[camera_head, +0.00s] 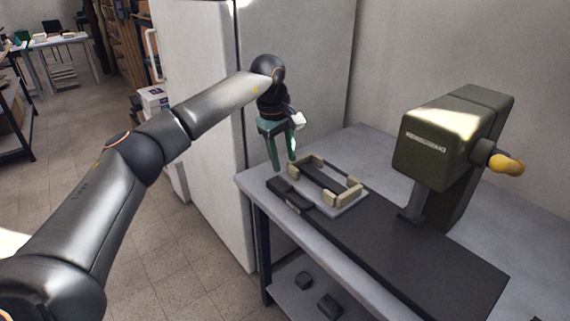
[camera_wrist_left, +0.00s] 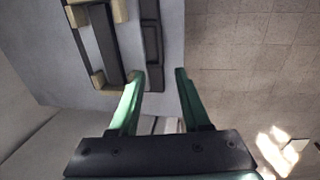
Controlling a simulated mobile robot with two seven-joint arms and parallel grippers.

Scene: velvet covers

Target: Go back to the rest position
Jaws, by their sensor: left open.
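My left gripper (camera_head: 283,166) hangs with its green fingers pointing down, above or beside the near left corner of the grey table (camera_head: 390,185). It is open and empty; in the left wrist view the two fingers (camera_wrist_left: 158,75) are spread with nothing between them. My left arm reaches in from the left of the head view. My right gripper shows in neither view.
On the table, a tan-cornered fixture (camera_head: 340,181) holds a dark bar, with a black piece (camera_head: 289,196) beside it. A dark mat (camera_head: 400,255) leads to an olive machine (camera_head: 450,140) with a yellow knob (camera_head: 507,164). A white cabinet (camera_head: 205,120) stands behind. Small dark blocks (camera_head: 329,305) lie on the lower shelf.

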